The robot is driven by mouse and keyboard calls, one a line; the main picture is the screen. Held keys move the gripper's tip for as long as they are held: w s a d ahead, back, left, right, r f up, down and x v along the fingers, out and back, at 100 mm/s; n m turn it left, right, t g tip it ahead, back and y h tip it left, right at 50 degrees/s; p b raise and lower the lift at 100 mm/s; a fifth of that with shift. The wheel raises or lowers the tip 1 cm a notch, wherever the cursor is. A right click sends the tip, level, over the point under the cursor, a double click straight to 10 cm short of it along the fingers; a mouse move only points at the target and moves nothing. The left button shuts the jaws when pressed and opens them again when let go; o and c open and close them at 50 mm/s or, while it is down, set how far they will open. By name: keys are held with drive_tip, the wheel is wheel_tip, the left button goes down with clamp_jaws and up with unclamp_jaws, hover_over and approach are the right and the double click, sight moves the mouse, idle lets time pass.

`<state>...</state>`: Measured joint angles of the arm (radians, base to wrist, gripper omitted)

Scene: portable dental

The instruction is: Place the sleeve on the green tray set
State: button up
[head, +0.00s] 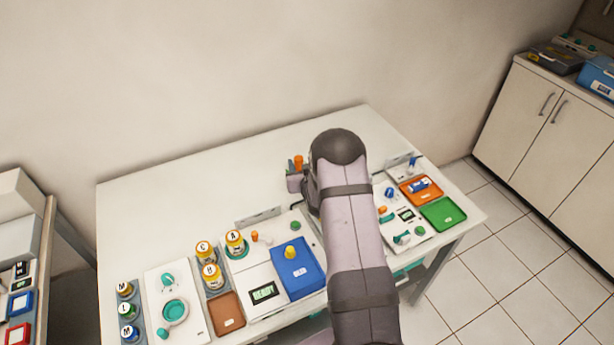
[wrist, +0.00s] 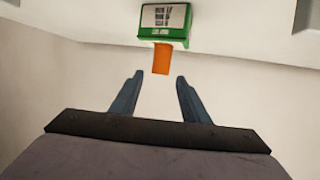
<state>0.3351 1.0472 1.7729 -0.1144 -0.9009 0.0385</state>
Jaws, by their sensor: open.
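A green tray (head: 442,213) with a small white label lies at the right end of the table in the head view. In the wrist view, a green block-like thing (wrist: 150,38) with a pale printed label is ahead of my gripper (wrist: 159,76). I cannot tell for certain which thing is the sleeve. In the head view my arm hides most of the gripper.
An orange tray (head: 407,191) with a blue item adjoins the green tray. A blue tray (head: 302,286) holds a yellow piece. Lettered jars (head: 235,244) and a brown tray (head: 227,313) stand at left. The table's back left (head: 190,190) is clear.

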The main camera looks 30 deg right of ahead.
drive_tip(key=s+a+r+g+y, duration=0.1)
drive_tip(key=s+a+g, duration=0.2)
drive_tip(key=s, duration=0.6)
drive_tip(key=s+a+r+n+g+y+b, duration=0.1)
drive_tip(key=s+a+g, duration=0.3)
drive_tip(key=s+a, duration=0.4)
drive_tip(key=s+a+r+n+g+y+b, duration=0.1)
drive_tip(key=s+a, duration=0.4)
drive_tip(key=s, duration=0.7)
drive_tip(key=shift+s+a+r+g, duration=0.15)
drive_tip(key=shift+r+g, duration=0.55)
drive_tip(key=shift+g, duration=0.5)
drive_tip(key=s+a+r+g, duration=0.1)
drive_tip(key=s+a+g, duration=0.1)
drive_tip(key=s, duration=0.7)
drive_tip(key=shift+s+a+r+n+g, duration=0.3)
drive_tip(key=shift+s+r+n+g, duration=0.1)
drive_tip(key=shift+g, duration=0.2)
